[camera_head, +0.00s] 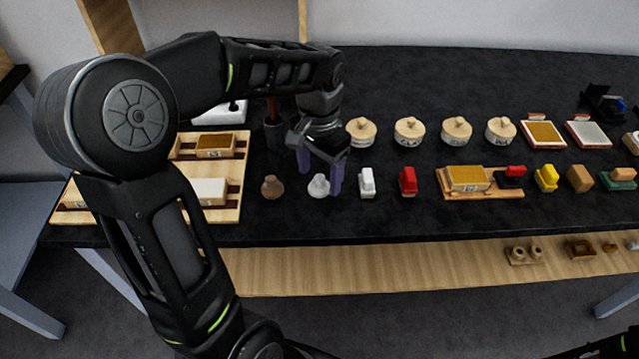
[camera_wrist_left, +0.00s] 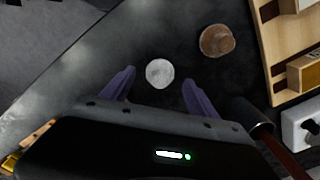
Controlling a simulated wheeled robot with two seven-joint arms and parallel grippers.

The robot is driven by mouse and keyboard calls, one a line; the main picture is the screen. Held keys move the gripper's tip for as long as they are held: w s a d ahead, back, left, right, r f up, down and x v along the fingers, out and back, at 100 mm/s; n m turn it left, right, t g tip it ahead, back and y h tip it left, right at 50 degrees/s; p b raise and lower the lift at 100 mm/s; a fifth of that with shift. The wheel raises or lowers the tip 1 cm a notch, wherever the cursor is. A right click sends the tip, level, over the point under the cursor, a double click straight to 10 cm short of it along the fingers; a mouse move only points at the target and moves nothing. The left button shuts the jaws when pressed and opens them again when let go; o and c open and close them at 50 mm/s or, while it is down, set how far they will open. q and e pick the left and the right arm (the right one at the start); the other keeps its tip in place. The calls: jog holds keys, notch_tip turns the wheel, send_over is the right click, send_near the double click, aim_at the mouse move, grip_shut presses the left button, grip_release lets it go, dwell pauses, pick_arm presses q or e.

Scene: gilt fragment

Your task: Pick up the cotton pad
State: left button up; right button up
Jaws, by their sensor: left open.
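The cotton pad looks to be the small white round piece with a knob-like top (camera_head: 319,187) on the black table top, near its front edge. In the left wrist view this white piece (camera_wrist_left: 159,72) shows as a pale disc between the fingertips. My left gripper (camera_head: 320,172) is open, with its purple fingers pointing down just over and behind the white piece. In the left wrist view the open gripper (camera_wrist_left: 158,80) has a finger on each side of it, with gaps. I cannot tell the remaining height. My right gripper is out of view.
A brown knobbed piece (camera_head: 272,186) stands left of the white one; it also shows in the left wrist view (camera_wrist_left: 216,40). A white block (camera_head: 367,182) and a red block (camera_head: 408,181) stand to the right. Lidded pots (camera_head: 360,131) line up behind. A wooden tray (camera_head: 232,212) lies left.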

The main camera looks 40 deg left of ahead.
aim_at(319, 177)
pick_arm(q)
jog(key=shift+f, duration=0.95)
jog(key=c, duration=1.4)
jog(key=shift+r, duration=0.2)
notch_tip(319, 177, up, 10)
jog(key=shift+f, duration=0.1)
